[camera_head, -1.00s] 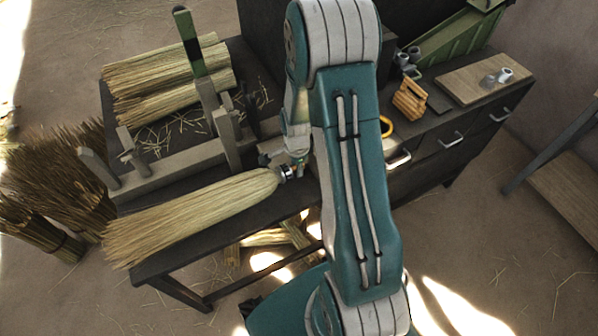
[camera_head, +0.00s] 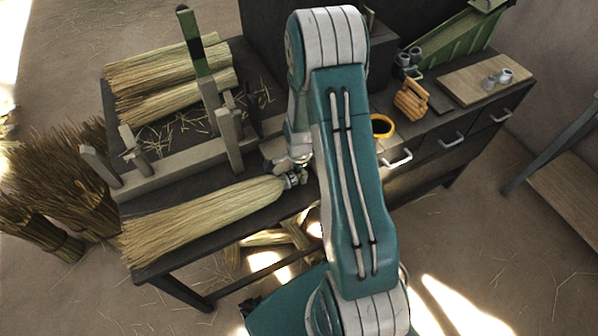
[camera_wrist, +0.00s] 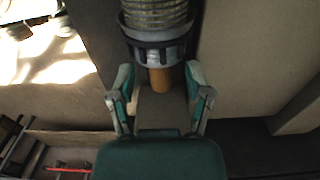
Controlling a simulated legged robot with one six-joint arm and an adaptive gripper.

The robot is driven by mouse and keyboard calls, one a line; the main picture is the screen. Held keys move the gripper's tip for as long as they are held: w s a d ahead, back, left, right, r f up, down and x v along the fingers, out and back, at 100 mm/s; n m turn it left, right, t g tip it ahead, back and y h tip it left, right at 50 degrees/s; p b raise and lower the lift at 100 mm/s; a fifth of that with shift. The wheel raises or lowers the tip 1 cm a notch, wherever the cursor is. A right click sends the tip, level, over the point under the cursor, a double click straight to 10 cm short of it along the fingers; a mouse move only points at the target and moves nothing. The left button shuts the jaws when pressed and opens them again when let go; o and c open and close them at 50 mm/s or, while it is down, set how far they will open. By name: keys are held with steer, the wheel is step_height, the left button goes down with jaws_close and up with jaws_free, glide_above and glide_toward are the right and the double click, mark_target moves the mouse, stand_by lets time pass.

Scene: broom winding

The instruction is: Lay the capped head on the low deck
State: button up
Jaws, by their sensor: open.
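The capped head, a pale straw broom head (camera_head: 200,215), lies along the low dark deck (camera_head: 180,190) at the bench's front left. Its bristles fan out to the left and its dark cap (camera_head: 291,180) points right. My gripper (camera_head: 290,172) is at the cap end. In the wrist view the ribbed cap (camera_wrist: 155,48) is at the top, with a short wooden stub (camera_wrist: 160,80) below it. My open gripper (camera_wrist: 160,95) has one finger on each side of the stub, with gaps showing.
A grey wooden beam with upright posts (camera_head: 228,140) runs behind the broom head. Straw bundles (camera_head: 165,70) lie beyond it. Dark brush bundles (camera_head: 60,180) stand on the floor at left. An orange ring (camera_head: 382,126) and a wooden block (camera_head: 411,100) are on the right bench.

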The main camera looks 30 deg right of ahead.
steer(key=shift+d, duration=0.1)
steer(key=shift+d+r, duration=0.1)
steer(key=shift+r, duration=0.1)
steer(key=s+a+r+n+t, duration=0.1)
steer(key=a+r+n, duration=0.1)
steer(key=r, duration=0.9)
steer(key=s+a+r+n, duration=0.1)
steer(key=a+r+n, duration=0.1)
steer(key=r, duration=0.8)
steer(key=s+a+r+n+t, duration=0.2)
steer(key=s+a+r+n, duration=0.2)
steer(key=s+r+n, duration=0.3)
steer(key=s+a+r+n+t, duration=0.2)
steer(key=s+a+r+n, duration=0.2)
steer(key=s+r+n, duration=0.3)
steer(key=shift+s+a+r+t, duration=0.2)
steer(key=shift+s+r+t, duration=0.1)
steer(key=shift+s+r, duration=0.7)
